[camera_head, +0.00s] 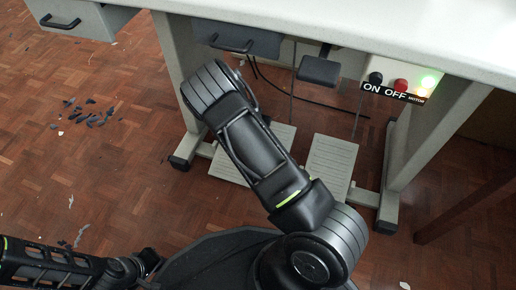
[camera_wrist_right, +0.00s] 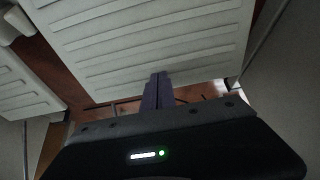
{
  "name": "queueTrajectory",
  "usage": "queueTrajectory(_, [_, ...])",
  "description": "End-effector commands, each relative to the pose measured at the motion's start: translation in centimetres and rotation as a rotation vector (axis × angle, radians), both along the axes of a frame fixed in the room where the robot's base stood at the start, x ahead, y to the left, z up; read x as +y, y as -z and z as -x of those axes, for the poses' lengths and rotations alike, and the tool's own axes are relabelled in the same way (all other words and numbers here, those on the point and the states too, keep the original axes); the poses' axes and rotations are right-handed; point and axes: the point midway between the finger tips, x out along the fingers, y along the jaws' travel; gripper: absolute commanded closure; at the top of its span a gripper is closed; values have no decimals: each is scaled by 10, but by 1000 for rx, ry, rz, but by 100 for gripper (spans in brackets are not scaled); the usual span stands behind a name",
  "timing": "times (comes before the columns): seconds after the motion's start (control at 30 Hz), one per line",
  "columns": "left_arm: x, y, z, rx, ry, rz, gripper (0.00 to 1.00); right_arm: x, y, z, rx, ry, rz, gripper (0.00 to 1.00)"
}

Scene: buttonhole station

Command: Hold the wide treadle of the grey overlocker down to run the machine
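Two pale ribbed treadles stand on the floor under the table. The wide treadle (camera_head: 228,166) is the left one in the head view, partly hidden behind my right arm; the narrower treadle (camera_head: 332,163) is on its right. In the right wrist view a broad ribbed plate (camera_wrist_right: 150,40), apparently the wide treadle, fills the top. My right gripper (camera_wrist_right: 157,78) has its dark fingers together, tips overlapping the plate's lower edge; whether they touch it I cannot tell. The right hand is hidden in the head view. My left arm's end (camera_head: 150,262) is at lower left, its fingers unclear.
Table legs (camera_head: 181,80) flank the treadles. Cables hang behind. Dark scraps (camera_head: 88,113) lie on the open parquet at left.

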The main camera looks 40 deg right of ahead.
Motion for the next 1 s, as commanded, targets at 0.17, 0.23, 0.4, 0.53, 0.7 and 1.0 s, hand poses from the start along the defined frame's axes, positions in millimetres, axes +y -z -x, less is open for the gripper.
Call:
queueTrajectory(0.17, [0, 0, 0, 0, 0, 0, 100, 0, 10, 1, 3, 0, 0, 100])
queueTrajectory(0.23, [0, 0, 0, 0, 0, 0, 100, 0, 13, 1, 2, 1, -1, 100])
queueTrajectory(0.4, [0, 0, 0, 0, 0, 0, 100, 1, 23, 2, 3, 1, -1, 100])
queueTrajectory(0.53, [0, 0, 0, 0, 0, 0, 100, 1, 29, 2, 5, 1, -2, 100])
queueTrajectory(0.7, [0, 0, 0, 0, 0, 0, 100, 2, 29, 3, 7, 1, -4, 100])
queueTrajectory(1.0, [0, 1, 0, 0, 0, 0, 100, 2, 30, 4, 9, 1, -4, 100])
